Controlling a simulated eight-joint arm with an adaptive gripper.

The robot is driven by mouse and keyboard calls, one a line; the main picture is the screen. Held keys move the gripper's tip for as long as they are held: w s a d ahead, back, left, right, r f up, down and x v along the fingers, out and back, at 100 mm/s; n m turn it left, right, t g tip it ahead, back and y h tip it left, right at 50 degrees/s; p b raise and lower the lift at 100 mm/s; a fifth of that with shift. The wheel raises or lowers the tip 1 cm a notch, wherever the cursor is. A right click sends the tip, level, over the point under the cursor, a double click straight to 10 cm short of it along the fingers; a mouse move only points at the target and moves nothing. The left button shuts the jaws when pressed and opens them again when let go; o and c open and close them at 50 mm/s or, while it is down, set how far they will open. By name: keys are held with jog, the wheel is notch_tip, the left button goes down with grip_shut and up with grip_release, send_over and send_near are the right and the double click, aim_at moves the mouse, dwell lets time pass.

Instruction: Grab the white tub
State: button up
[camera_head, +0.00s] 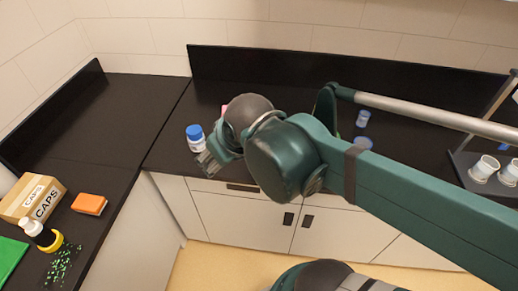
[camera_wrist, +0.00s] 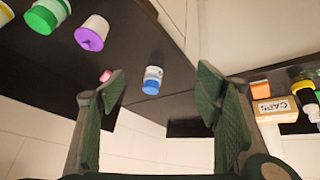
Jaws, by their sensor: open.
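A white tub with a blue lid (camera_head: 196,142) stands upright on the black counter at the left of the back run. It also shows in the wrist view (camera_wrist: 153,78), seen between my fingers and beyond their tips. My gripper (camera_head: 208,163) is close in front of it in the head view. In the wrist view my gripper (camera_wrist: 160,86) has its fingers wide apart with nothing held. Two more white containers, one with a purple lid (camera_wrist: 92,34) and one with a green lid (camera_wrist: 46,16), show at the upper left of the wrist view.
A pink item (camera_head: 224,109) is behind the tub, partly hidden by my arm. White cups (camera_head: 484,168) stand at the right.

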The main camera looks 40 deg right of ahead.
jog(key=w+d+f+n+g+h+b, duration=0.6)
jog(key=w+d+f+n+h, duration=0.5)
jog(key=n, duration=0.5)
jog(key=shift+d+f+n+h+b, duration=0.45)
jog(key=shift+d+f+h, duration=0.45)
jog(key=shift+d+f, duration=0.5)
jog(key=shift+f, duration=0.1)
jog(key=shift+x, duration=1.2)
jog(key=shift+b+x, duration=0.9)
jog(key=shift+x, duration=1.7)
jog(key=shift+c, duration=0.5)
jog(key=c, duration=0.9)
